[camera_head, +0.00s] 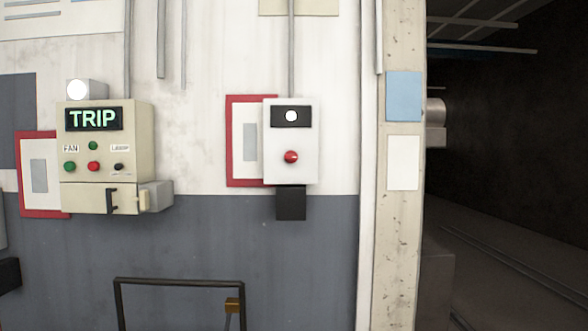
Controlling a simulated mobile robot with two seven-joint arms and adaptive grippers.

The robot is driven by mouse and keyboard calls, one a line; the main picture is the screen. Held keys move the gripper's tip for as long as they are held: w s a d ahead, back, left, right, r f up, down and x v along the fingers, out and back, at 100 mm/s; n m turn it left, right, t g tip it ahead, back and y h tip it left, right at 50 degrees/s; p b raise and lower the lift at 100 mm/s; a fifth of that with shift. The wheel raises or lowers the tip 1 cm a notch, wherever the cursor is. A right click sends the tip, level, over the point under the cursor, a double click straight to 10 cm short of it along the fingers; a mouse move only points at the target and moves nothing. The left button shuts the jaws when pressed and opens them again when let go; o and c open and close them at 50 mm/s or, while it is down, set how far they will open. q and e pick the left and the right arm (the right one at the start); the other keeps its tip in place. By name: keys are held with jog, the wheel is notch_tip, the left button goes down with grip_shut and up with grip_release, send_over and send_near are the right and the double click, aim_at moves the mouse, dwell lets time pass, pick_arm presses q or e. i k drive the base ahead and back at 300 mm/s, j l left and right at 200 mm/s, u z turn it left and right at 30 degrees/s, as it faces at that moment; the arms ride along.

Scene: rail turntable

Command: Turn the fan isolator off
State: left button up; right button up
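A beige control box (105,143) with a lit TRIP display (94,118) and a FAN label (70,148) is on the wall at the left. A green button (69,167) and a red button (93,167) sit under the FAN label. A black knob (118,167) sits to their right. The lower cover has a black upright handle (110,201). A small grey box (158,194) with a pale lever (144,200) is at its right side. No part is readably marked as the isolator. Neither of my grippers is in view.
A white box (309,170) with a red knob (291,157) and a white lamp hangs right of the control box. A dark metal frame (180,281) stands low in front of the wall. A pillar (401,240) borders a dark tunnel with rails (520,255) at the right.

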aim_at(290, 156)
jog(key=i+l, duration=0.75)
jog(key=l, duration=0.25)
jog(key=i+l+u, duration=0.1)
jog(key=i+l, duration=0.3)
jog(key=l, duration=0.1)
